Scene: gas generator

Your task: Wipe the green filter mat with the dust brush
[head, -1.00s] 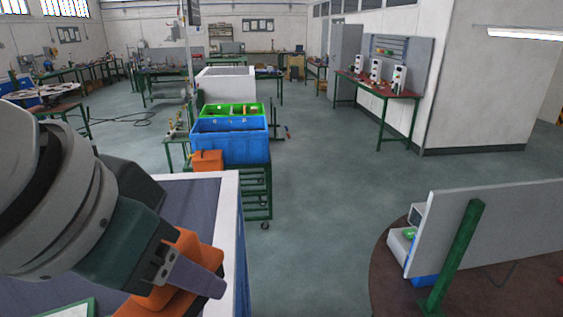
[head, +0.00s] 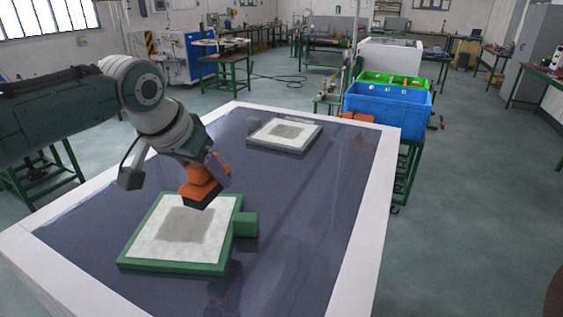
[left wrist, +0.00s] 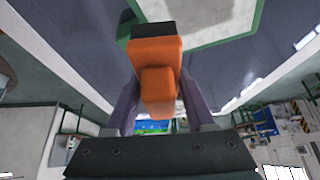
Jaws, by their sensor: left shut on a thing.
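The green filter mat (head: 150,265) lies on the dark top of a white-rimmed table; its white face carries a grey dusty patch. My left gripper (head: 212,172) is shut on the orange dust brush (head: 203,188), held just over the far edge of the mat, its dark bristle end pointing down. Whether the bristles touch the mat I cannot tell. The left wrist view shows the orange brush (left wrist: 157,75) between the two fingers (left wrist: 160,105), with a corner of the green-edged mat (left wrist: 215,43) beyond it. My right gripper is not in view.
A green block (head: 245,224) sits against the right side of the green mat. The table's white rim (head: 375,225) bounds the surface. Blue and green crates (head: 388,104) stand beyond.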

